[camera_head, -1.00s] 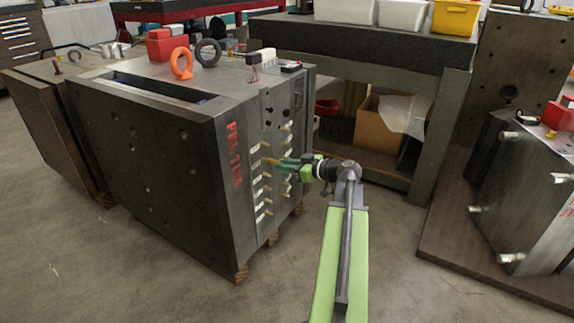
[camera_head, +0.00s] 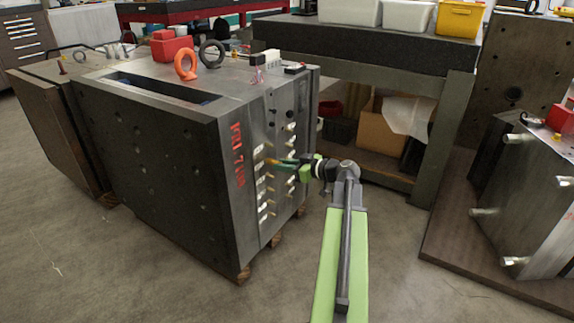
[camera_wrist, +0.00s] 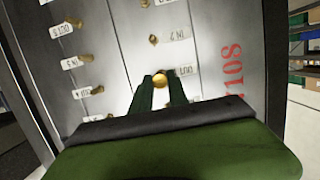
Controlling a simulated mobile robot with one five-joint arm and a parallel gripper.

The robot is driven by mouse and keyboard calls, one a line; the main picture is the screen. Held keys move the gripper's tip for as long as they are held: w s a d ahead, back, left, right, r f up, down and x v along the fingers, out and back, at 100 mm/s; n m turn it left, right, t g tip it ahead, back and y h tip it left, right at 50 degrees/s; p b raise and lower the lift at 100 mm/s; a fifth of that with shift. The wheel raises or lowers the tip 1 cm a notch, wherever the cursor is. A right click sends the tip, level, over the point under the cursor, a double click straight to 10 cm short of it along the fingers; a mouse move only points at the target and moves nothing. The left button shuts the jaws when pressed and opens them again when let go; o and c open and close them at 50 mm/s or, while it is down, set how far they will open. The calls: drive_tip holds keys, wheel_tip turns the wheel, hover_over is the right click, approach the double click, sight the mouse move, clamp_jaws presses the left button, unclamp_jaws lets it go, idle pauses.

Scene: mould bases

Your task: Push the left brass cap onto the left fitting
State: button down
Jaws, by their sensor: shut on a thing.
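A round brass cap (camera_wrist: 159,79) sits between the fingertips of my gripper (camera_wrist: 160,91) in the wrist view, right in front of the mould base's steel face. In the head view my gripper (camera_head: 284,163) reaches left to the labelled side of the mould base (camera_head: 170,180), with a small brass tip (camera_head: 269,161) at its end. The gripper is shut on the cap. The fitting behind the cap is hidden, so I cannot tell whether the cap touches it or sits on it. Other brass fittings show uncovered in the wrist view, such as one above the cap (camera_wrist: 154,40).
Several white-labelled fittings (camera_wrist: 85,58) stand in a neighbouring row. Eye rings, one orange (camera_head: 186,65), and a red box (camera_head: 171,47) are on top of the block. A bench (camera_head: 365,62) stands behind. Another mould (camera_head: 530,200) is at right. Floor in front is clear.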

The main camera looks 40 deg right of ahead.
drive_tip(key=shift+w, duration=0.2)
drive_tip(key=c, duration=1.2)
unclamp_jaws()
drive_tip(key=shift+o, duration=0.3)
drive_tip(key=o, duration=0.3)
drive_tip(key=shift+o, duration=0.2)
drive_tip(key=shift+s, duration=0.1)
drive_tip(key=p+v, duration=0.1)
drive_tip(key=v, duration=0.6)
drive_tip(key=shift+p, duration=0.35)
